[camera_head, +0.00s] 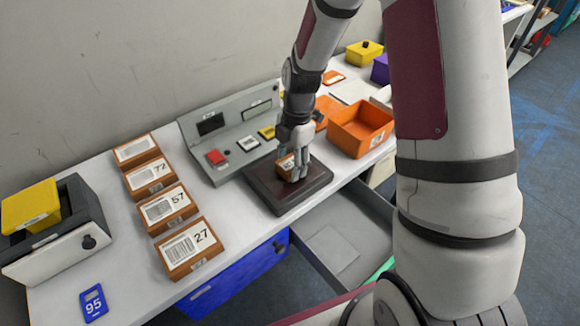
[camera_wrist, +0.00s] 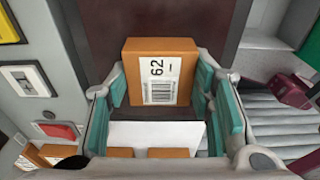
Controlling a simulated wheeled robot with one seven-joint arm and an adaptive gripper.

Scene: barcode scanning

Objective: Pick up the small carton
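The small carton is orange-brown with a white barcode label marked 62, seen in the wrist view (camera_wrist: 160,75) and in the head view (camera_head: 284,167). It is at the dark brown platform (camera_head: 262,198) on the table; whether it touches the surface is hard to see. My gripper (camera_head: 293,172) points down over the platform, with its fingers on either side of the carton. In the wrist view my gripper (camera_wrist: 161,85) has teal finger pads close along the carton's left and right sides. I cannot tell whether they press on it.
Several labelled cartons (camera_head: 170,208) stand in a row on the left. A grey panel (camera_head: 234,128) stands behind the platform, and an orange tray (camera_head: 360,130) is to the right. A drawer (camera_head: 338,238) is open below the front edge. A yellow box (camera_head: 30,205) sits far left.

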